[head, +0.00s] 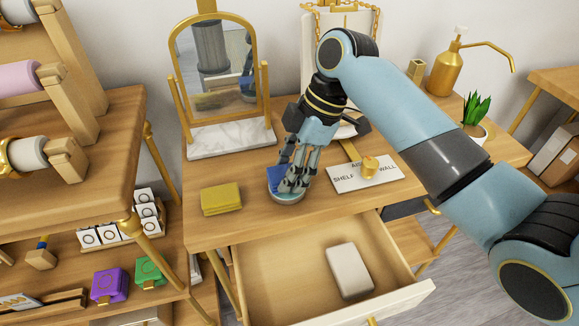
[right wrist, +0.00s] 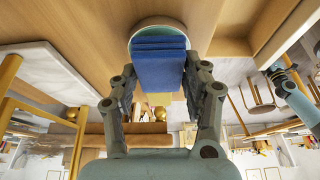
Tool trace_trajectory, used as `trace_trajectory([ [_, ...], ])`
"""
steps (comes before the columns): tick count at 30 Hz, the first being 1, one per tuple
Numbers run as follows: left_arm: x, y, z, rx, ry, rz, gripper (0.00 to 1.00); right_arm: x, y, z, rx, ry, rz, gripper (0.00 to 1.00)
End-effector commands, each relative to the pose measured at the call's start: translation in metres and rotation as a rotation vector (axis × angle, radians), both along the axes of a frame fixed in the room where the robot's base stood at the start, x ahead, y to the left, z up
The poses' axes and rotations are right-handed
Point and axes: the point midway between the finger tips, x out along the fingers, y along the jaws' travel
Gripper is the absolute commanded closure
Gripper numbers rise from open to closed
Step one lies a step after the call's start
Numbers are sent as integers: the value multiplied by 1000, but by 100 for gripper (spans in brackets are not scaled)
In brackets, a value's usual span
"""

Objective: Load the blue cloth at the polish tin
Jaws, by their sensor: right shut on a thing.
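The blue cloth (head: 273,177) is folded and in my right gripper (head: 292,178). In the right wrist view the same cloth (right wrist: 158,66) sits between the two fingers of the right gripper (right wrist: 161,72), which is shut on it. The polish tin (head: 287,200) is a small round pale tin on the wooden table. The cloth's lower end is at the tin's opening, and the fingers hide part of both. In the right wrist view the tin's rim (right wrist: 140,27) shows behind the cloth's far end; exact contact is hard to tell. My left gripper is not seen.
A folded yellow cloth (head: 221,198) lies left of the tin. A mirror (head: 218,75) on a marble base stands behind. The drawer (head: 290,262) in front is open, with a pale block (head: 349,270) inside.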

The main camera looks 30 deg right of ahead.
Motion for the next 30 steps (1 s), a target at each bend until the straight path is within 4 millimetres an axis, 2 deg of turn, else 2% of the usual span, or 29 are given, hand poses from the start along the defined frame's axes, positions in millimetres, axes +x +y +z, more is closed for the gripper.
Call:
trace_trajectory([
  [30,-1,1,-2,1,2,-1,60,0,0,-6,0,0,1,79],
])
